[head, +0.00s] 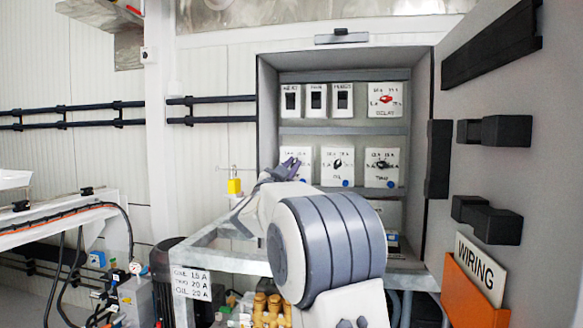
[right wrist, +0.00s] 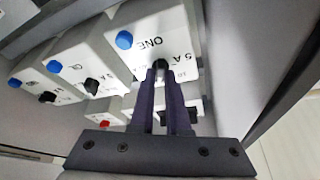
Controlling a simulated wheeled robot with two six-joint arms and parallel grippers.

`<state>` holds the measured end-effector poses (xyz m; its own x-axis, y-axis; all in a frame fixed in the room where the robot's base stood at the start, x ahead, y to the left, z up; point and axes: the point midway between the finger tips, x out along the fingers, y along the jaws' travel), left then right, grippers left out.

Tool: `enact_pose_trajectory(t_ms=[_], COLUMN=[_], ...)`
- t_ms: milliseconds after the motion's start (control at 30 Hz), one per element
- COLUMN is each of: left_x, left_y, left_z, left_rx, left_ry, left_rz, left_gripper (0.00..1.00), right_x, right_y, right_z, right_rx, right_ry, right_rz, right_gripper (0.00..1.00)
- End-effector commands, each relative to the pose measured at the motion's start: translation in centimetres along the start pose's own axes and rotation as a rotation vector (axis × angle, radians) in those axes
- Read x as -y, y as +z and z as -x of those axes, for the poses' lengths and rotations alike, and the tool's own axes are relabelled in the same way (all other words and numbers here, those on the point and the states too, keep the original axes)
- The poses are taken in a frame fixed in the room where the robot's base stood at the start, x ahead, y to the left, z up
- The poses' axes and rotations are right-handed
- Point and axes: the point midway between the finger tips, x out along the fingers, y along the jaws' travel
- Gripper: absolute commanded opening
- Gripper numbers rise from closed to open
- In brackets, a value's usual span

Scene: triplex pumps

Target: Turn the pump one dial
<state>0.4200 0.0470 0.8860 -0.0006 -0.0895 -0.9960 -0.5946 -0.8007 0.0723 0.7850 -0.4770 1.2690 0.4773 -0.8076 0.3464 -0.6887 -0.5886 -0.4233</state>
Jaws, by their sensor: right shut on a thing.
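The pump one dial (right wrist: 160,64) is a small black knob on a light box (right wrist: 143,24) marked ONE in the right wrist view. My right gripper (right wrist: 160,72) is shut on this dial, with its two dark purple fingertips on either side of it. In the head view the same gripper (head: 287,168) reaches into the open cabinet at the lower row's left box and hides most of that box and its dial. The dial's exact pointing angle cannot be told. My left gripper is not in view.
The OIL box (head: 337,167) and TWO box (head: 383,167) sit to the right in the same row. Above are several black switches and a red relay dial (head: 386,99). The cabinet door (head: 480,80) stands open at right. A placard (head: 191,282) lists amp values.

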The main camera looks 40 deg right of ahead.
Motion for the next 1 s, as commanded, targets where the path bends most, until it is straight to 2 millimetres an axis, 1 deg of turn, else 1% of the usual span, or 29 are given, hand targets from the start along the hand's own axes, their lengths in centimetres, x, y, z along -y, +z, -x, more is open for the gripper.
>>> enact_pose_trajectory(t_ms=[233,267,300,333,633,733,867,1000], left_x=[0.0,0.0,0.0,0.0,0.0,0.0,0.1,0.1], left_y=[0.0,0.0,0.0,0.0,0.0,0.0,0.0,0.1], left_z=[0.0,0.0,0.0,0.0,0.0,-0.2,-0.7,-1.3], left_rx=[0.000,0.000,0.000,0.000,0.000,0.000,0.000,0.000], left_ry=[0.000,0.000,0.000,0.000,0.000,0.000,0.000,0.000], left_rz=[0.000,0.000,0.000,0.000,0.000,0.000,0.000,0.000], left_gripper=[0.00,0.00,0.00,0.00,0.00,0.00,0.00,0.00], right_x=[-0.2,-0.2,-0.2,-0.1,0.0,0.0,0.0,-0.1], right_y=[0.1,0.1,0.1,0.1,0.1,0.1,0.1,0.2], right_z=[0.0,0.0,0.0,0.0,0.1,0.6,2.5,5.4], right_rx=[0.001,0.001,0.001,0.001,0.000,0.001,0.002,0.002], right_ry=[0.004,0.004,0.004,0.004,0.001,0.000,-0.001,-0.002], right_rz=[0.001,0.001,0.001,0.001,0.001,0.001,-0.001,0.000], right_gripper=[0.00,0.17,0.33,0.44,0.44,0.44,0.44,0.44])
